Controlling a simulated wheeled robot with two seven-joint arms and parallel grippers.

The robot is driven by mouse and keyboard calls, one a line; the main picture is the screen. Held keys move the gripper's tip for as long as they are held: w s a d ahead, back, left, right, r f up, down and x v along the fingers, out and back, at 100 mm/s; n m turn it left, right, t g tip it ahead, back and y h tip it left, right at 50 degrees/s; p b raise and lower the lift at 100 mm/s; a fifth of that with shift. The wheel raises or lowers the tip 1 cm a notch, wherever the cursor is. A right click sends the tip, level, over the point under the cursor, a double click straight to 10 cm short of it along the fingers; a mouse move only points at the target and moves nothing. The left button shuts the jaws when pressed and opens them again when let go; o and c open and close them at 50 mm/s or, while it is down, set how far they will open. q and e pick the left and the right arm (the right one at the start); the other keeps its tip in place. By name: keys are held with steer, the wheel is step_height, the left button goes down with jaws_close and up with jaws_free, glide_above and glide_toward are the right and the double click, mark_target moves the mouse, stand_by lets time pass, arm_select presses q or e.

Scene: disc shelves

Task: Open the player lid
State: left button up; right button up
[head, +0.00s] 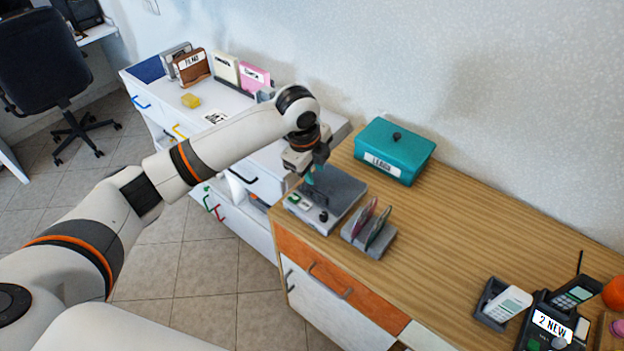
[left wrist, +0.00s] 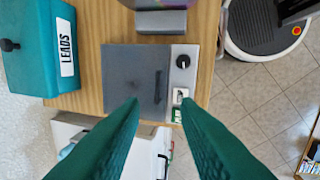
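The player (head: 345,188) is a flat grey box on the wooden cabinet top. In the left wrist view its dark grey lid (left wrist: 128,75) lies flat and looks closed, with a dark bar handle (left wrist: 158,87) near its right edge. Beside the lid is a light panel with a black knob (left wrist: 183,61), a white button (left wrist: 180,95) and a green button (left wrist: 177,115). My left gripper (head: 313,177) is over the player; its teal fingers (left wrist: 160,102) are open and empty, with the handle between and just beyond the tips. The arm hides part of the player. My right gripper is out of view.
A teal box labelled LEADS (head: 396,149) stands behind the player. A grey rack holding discs (head: 370,238) is close on its right. A white drawer unit (head: 240,105) stands to the left. Phones (head: 503,303) are at far right; the middle cabinet top is clear.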

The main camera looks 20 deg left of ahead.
arm_select(q)
step_height(320, 180, up, 2)
steer(key=a, duration=0.2)
steer(key=p, duration=0.2)
glide_above(314, 199)
steer(key=shift+m, duration=0.3)
steer(key=x, duration=0.3)
steer(key=s+x, duration=0.1)
steer(key=x, duration=0.3)
steer(key=s+a+x, duration=0.1)
steer(key=x, duration=0.3)
steer(key=shift+f, duration=0.4)
jaws_close()
